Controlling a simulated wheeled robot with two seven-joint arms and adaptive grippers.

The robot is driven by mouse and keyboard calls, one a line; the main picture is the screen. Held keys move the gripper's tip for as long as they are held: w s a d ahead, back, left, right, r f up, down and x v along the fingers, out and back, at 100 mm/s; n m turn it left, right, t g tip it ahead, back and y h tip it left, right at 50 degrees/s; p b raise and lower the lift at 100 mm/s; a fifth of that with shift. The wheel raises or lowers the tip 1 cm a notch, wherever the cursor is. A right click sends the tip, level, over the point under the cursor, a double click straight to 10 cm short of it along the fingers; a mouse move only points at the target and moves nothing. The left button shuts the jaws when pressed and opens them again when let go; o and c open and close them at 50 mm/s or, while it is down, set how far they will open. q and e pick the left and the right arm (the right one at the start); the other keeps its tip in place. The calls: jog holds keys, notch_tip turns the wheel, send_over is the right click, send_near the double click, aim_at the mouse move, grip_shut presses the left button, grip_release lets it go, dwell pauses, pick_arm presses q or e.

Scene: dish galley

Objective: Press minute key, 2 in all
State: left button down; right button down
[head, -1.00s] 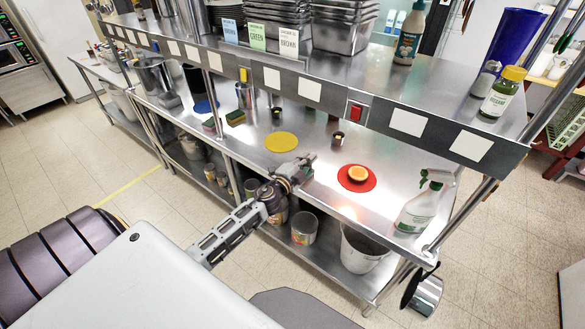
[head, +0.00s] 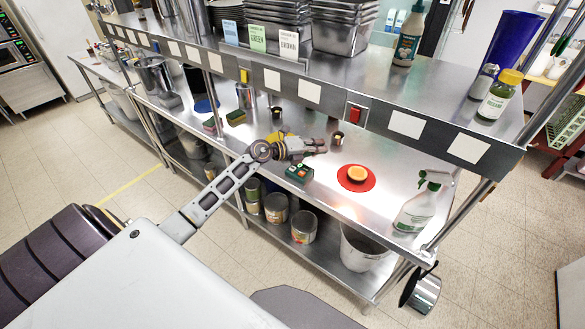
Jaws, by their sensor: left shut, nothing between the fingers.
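A small dark green box with several coloured keys (head: 299,173), which looks like the timer, lies near the front edge of the steel counter. The keys are too small to read, so I cannot tell which is the minute key. My left gripper (head: 322,146) is shut and empty, over the counter just behind the box in the picture. It appears apart from the keys. My right gripper is not in view.
A red disc (head: 368,184) with a round orange-topped item (head: 356,173) lies right of the box. A small dark cup (head: 337,138) stands near the fingertips. A spray bottle (head: 415,210) stands at right. An overhead shelf (head: 450,100) runs above the counter's back.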

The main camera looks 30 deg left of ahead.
pick_arm(q)
jog(key=m+g+y, duration=0.3)
jog(key=g+y, duration=0.2)
send_over(291, 167)
jog(key=shift+w+f+p, duration=0.15)
jog(key=shift+f+p, duration=0.25)
jog(key=shift+f, duration=0.35)
jog(key=shift+f, duration=0.15)
jog(key=shift+f+b, duration=2.25)
jog(key=shift+f, duration=0.7)
jog(key=shift+f+b, duration=0.55)
jog(key=shift+f, duration=0.75)
